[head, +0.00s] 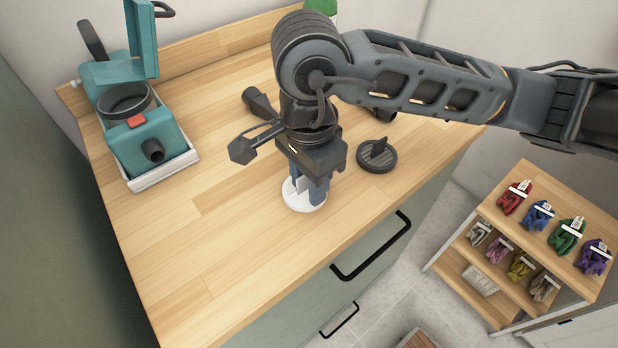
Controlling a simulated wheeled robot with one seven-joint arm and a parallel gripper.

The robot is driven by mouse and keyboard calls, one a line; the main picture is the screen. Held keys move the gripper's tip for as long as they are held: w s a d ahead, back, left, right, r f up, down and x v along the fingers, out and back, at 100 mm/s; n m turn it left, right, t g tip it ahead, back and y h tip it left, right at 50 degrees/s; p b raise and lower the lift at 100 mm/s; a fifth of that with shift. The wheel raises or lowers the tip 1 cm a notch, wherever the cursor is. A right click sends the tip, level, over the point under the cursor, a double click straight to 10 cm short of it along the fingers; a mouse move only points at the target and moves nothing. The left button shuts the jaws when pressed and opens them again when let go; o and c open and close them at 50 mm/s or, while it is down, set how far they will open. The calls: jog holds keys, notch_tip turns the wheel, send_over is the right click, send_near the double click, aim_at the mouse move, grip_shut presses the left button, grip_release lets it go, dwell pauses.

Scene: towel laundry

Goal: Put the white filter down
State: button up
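The white filter (304,198) is a round white disc low at my gripper's fingertips, near the front edge of the wooden counter (215,250). It looks to be at or just above the counter top; I cannot tell if it touches. My gripper (312,192) points down over the filter, with its fingers at the middle of the disc. The fingers and gripper body hide part of the filter. I cannot make out whether the fingers are closed on it.
A teal machine (145,135) with its lid raised stands at the back left. A dark round knobbed cap (377,155) lies right of my gripper, and a dark nozzle-like part (258,103) lies behind it. The counter's left front is clear. A shelf (560,265) with colored towels stands at right.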

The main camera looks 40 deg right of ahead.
jog(key=shift+r+p, duration=0.25)
jog(key=shift+p, duration=0.05)
notch_tip(320, 180, up, 12)
jog(key=b, duration=0.1)
jog(key=shift+b, duration=0.4)
jog(key=shift+f, duration=0.1)
